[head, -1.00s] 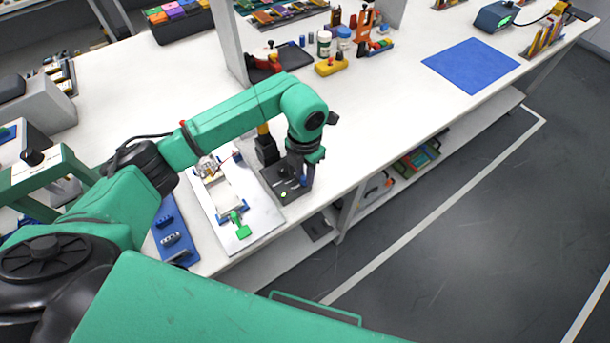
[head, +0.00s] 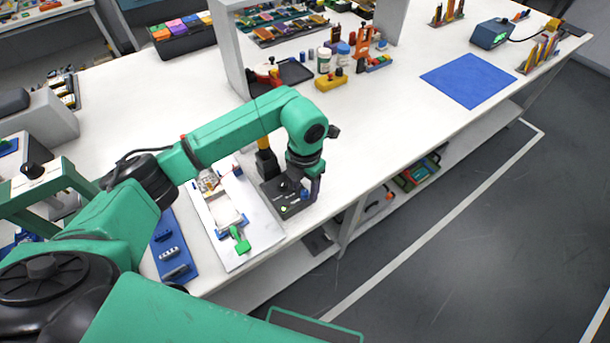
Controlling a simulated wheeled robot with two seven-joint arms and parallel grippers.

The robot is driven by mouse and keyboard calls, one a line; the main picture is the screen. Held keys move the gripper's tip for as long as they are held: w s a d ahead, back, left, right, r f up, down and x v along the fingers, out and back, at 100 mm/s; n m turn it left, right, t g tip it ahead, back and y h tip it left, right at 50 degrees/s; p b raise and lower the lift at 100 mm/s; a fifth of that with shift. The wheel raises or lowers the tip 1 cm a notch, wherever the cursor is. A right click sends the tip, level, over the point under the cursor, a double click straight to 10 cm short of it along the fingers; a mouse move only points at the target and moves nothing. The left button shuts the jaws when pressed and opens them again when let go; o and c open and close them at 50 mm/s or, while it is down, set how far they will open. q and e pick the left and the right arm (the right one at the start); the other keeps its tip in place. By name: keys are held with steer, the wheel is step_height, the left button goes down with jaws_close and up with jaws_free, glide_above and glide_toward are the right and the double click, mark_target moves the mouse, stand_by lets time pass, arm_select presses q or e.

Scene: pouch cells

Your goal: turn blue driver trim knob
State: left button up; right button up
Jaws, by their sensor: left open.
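A small blue knob (head: 304,194) stands on the right part of a dark control box (head: 296,209) near the table's front edge. The box also carries a black knob and a small lit green spot. My left gripper (head: 303,187) points down over the box, with its fingers at the blue knob. It is open. I cannot tell whether a finger touches the knob. The gripper and wrist hide part of the box's back right. My right gripper is not in view.
A white board (head: 257,246) with a cell fixture and green clamp lies left of the box. A black-and-yellow driver (head: 266,160) stands behind the box. A blue rack (head: 172,247) lies further left. The table (head: 400,130) is clear to the right, up to a blue mat (head: 470,80).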

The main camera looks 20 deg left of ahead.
mark_target(305, 192)
arm_select(q)
step_height(305, 192, up, 14)
steer(key=b, duration=0.1)
steer(key=shift+r+b, duration=0.15)
steer(key=shift+b, duration=0.25)
